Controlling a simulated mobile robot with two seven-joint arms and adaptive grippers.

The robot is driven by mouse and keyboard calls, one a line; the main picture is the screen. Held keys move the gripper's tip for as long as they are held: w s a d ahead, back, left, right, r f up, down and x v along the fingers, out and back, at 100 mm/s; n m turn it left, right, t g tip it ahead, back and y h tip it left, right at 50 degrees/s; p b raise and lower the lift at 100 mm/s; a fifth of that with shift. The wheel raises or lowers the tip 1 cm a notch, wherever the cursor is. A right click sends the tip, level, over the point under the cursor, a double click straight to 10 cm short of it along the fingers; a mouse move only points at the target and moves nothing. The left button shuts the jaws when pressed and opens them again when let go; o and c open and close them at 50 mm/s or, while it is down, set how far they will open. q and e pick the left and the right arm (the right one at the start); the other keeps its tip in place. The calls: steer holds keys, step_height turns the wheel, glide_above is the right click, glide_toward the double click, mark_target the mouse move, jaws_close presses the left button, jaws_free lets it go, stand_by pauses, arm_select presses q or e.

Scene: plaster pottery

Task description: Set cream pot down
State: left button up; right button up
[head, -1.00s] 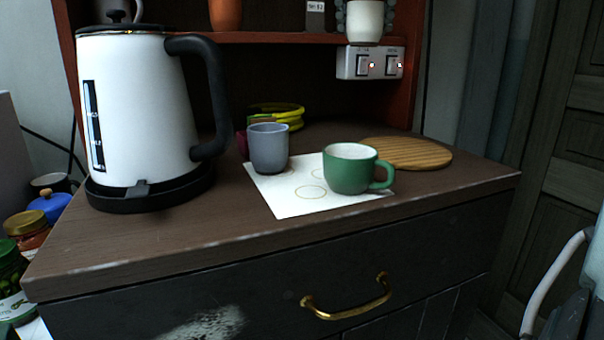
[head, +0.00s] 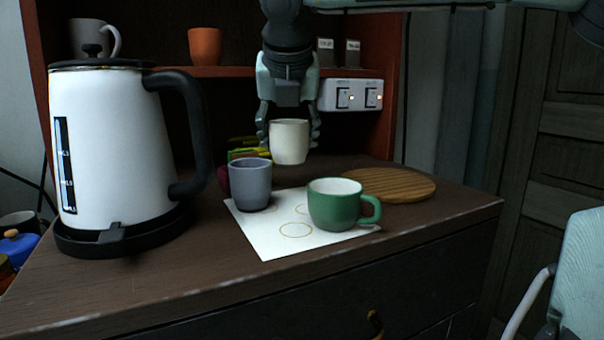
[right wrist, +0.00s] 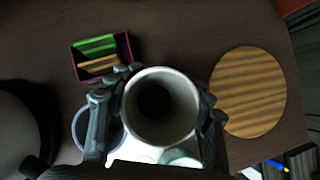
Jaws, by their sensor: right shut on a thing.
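The cream pot (head: 289,142) is upright in my right gripper (head: 288,125), whose fingers are shut on its two sides. It hangs above the back part of the white sheet (head: 262,239), apart from the counter. In the right wrist view the pot (right wrist: 160,106) shows from above, empty, between the fingers. The sheet has printed ring outlines. A grey cup (head: 250,185) stands at the sheet's back left and a green mug (head: 334,205) at its right. My left gripper is not in view.
A white kettle (head: 110,145) on a black base stands at the left. A round wooden board (head: 400,185) lies at the back right. A small box (right wrist: 76,62) with green and tan items is behind the grey cup. A red shelf (head: 225,71) stands behind.

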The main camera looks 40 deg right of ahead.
mark_target(303, 161)
steer(key=shift+s+d+f, duration=0.4)
steer(key=shift+s+d, duration=0.05)
steer(key=shift+s, duration=0.2)
steer(key=shift+s+d+f, duration=0.25)
steer(key=shift+s+f, duration=0.1)
steer(key=shift+f, duration=0.05)
step_height(303, 161, down, 3)
steer(key=shift+f, duration=0.4)
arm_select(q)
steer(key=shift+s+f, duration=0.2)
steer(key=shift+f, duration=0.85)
arm_select(e)
steer(key=shift+f, duration=0.1)
steer(key=o, duration=1.2)
steer(key=shift+c, duration=0.2)
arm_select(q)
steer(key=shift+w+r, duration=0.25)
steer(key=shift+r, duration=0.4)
arm_select(e)
steer(key=shift+o, duration=0.6)
